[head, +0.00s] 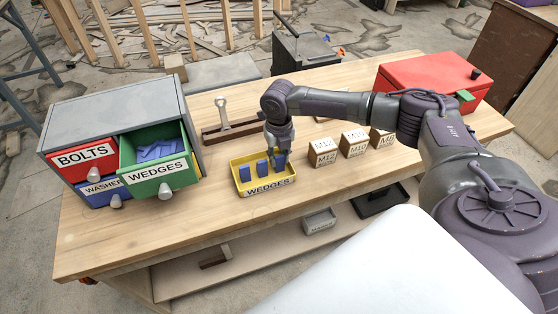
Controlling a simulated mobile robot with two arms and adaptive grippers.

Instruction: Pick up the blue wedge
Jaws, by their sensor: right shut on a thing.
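The yellow tray labelled WEDGES (266,191) sits near the middle of the wooden bench. Upright blue wedges (245,173) stand in it. My right gripper (277,158) points down over the right side of the tray, shut on a blue wedge (279,161) that it partly hides. I cannot tell whether that wedge still touches the tray floor. More blue wedges (160,150) lie in the open green drawer labelled WEDGES (157,178). My left gripper is not in view.
The grey drawer cabinet (115,112) stands at the left, with red and blue drawers. Wooden blocks marked M12 (323,153) and others stand right of the tray. A red box (425,80) is at the back right. A dark wooden piece (230,130) lies behind the tray.

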